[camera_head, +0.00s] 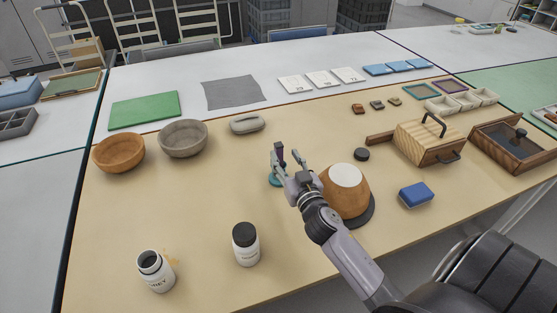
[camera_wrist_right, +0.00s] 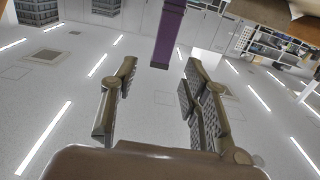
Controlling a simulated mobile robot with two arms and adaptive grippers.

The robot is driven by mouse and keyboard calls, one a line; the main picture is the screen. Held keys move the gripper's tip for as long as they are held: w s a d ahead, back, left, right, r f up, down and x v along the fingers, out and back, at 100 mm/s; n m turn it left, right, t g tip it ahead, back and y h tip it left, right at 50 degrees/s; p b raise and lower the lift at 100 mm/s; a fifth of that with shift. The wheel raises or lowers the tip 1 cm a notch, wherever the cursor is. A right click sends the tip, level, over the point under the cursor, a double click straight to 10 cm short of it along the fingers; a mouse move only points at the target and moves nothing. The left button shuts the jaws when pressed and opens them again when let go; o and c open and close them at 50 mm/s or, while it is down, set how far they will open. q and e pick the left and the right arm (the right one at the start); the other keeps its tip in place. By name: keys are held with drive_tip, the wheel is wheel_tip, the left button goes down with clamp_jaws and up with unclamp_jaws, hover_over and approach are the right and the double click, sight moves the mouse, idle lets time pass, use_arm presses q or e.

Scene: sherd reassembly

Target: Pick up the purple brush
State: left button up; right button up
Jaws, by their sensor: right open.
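The purple brush (camera_head: 281,152) shows as a short dark purple upright piece above a teal base (camera_head: 275,181) near the middle of the table. The rest of it is hidden by my gripper. My right gripper (camera_head: 287,161) is open at the brush. In the right wrist view the square purple shaft (camera_wrist_right: 169,35) comes down from the top edge, near the tips of the spread fingers (camera_wrist_right: 160,66), with clear gaps on both sides. My left gripper is not in view.
A tan pot (camera_head: 346,191) on a dark round base stands right beside my right arm. A white jar (camera_head: 246,246) and an open jar (camera_head: 156,271) stand at the front. Two bowls (camera_head: 119,153) (camera_head: 184,138) stand at left. The table between bowls and jars is mostly clear.

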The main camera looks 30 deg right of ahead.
sight(280, 149)
drive_tip(key=shift+x, duration=1.05)
drive_tip(key=x, duration=0.3)
drive_tip(key=shift+w+p, duration=0.25)
drive_tip(key=shift+p, duration=0.15)
drive_tip(key=shift+w, duration=0.2)
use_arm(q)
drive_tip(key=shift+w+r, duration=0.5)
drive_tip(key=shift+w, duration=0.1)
use_arm(e)
drive_tip(key=shift+c, duration=0.2)
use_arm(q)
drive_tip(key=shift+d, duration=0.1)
use_arm(e)
clamp_jaws()
